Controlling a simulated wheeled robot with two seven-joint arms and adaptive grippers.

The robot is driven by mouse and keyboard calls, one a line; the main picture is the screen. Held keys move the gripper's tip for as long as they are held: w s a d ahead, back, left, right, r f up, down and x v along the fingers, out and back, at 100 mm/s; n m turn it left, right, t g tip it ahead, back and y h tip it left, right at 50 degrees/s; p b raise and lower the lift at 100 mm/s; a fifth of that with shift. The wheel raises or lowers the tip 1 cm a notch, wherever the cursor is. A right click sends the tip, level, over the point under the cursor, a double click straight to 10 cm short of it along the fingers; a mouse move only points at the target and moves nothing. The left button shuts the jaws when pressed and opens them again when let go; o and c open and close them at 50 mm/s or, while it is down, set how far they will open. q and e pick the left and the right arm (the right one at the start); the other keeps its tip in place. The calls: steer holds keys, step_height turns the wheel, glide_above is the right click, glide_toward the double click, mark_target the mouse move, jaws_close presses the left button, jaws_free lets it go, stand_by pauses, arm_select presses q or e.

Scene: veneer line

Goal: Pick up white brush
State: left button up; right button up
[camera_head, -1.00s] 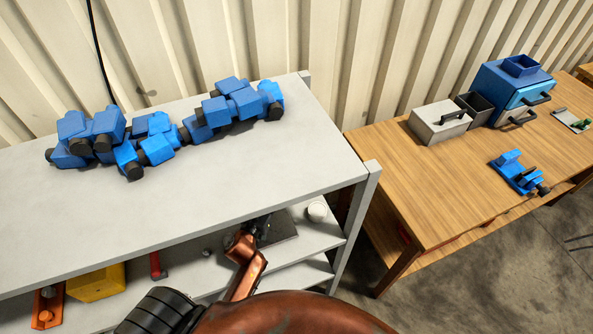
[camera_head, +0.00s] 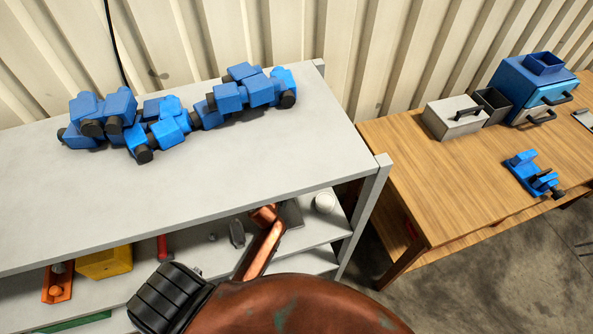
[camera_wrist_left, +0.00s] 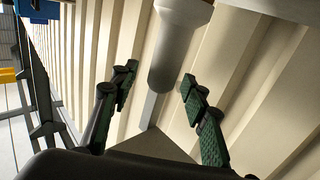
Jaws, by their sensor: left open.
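A round white thing (camera_head: 325,203), possibly the white brush, sits on the shelf under the grey tabletop in the head view, near the right post. In the left wrist view, a pale cylinder (camera_wrist_left: 180,45), likely the same thing, shows with its lower end between the fingertips' lines. My left gripper (camera_wrist_left: 158,82) is open, one finger to each side of it. I see no contact with the cylinder. My right gripper is not in view.
The grey tabletop (camera_head: 200,185) overhangs the shelf, and a post (camera_head: 367,210) stands at its right. Blue machine parts (camera_head: 250,90) lie on top. A yellow bin (camera_head: 105,262), a red tool (camera_head: 163,248) and a grey oblong piece (camera_head: 237,233) are on the shelf. A wooden bench (camera_head: 430,180) is right.

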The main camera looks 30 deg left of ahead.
arm_select(q)
steer(key=shift+c, duration=0.6)
jaws_close()
